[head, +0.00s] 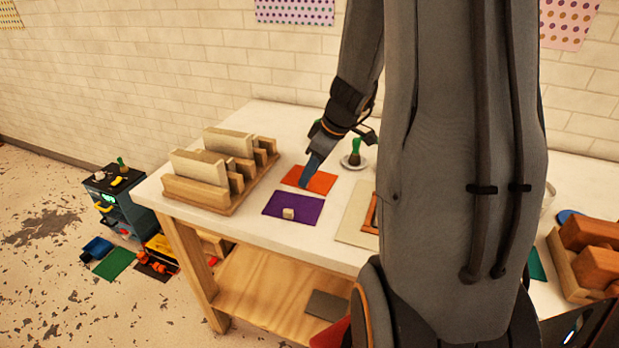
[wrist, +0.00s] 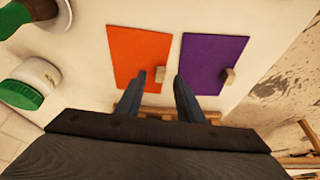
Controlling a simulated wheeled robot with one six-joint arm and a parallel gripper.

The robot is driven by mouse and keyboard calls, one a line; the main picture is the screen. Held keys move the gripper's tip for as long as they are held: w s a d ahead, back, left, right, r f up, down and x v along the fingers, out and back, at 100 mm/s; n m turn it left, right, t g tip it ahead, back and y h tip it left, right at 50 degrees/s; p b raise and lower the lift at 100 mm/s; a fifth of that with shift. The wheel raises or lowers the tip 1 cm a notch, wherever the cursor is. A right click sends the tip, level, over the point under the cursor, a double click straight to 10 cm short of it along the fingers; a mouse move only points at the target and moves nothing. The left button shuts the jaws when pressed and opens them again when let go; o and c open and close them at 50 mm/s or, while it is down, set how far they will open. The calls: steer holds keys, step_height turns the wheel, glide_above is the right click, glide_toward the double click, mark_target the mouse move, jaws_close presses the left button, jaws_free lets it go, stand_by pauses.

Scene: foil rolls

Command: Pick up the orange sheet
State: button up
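The orange sheet (head: 323,184) lies flat on the white table, beside a wooden rack. In the wrist view the orange sheet (wrist: 135,52) has a small pale block (wrist: 160,74) at its right edge. My gripper (head: 306,183) points down over the orange sheet and hides part of it in the head view. In the wrist view my gripper (wrist: 156,92) is open and empty, with its two fingers apart and the pale block appearing just beyond and between the tips. I cannot tell the exact height of the tips above the sheet.
A purple sheet (head: 284,206) with its own small block (head: 288,213) lies close by. The wooden rack (head: 208,198) holds upright boards on the left. A green-handled item (head: 355,152) stands behind, and a beige board (head: 352,225) lies to the right. My arm blocks the table's middle.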

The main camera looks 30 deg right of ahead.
steer(key=shift+x, duration=1.15)
steer(key=shift+c, duration=0.2)
jaws_close()
steer(key=shift+r, duration=0.15)
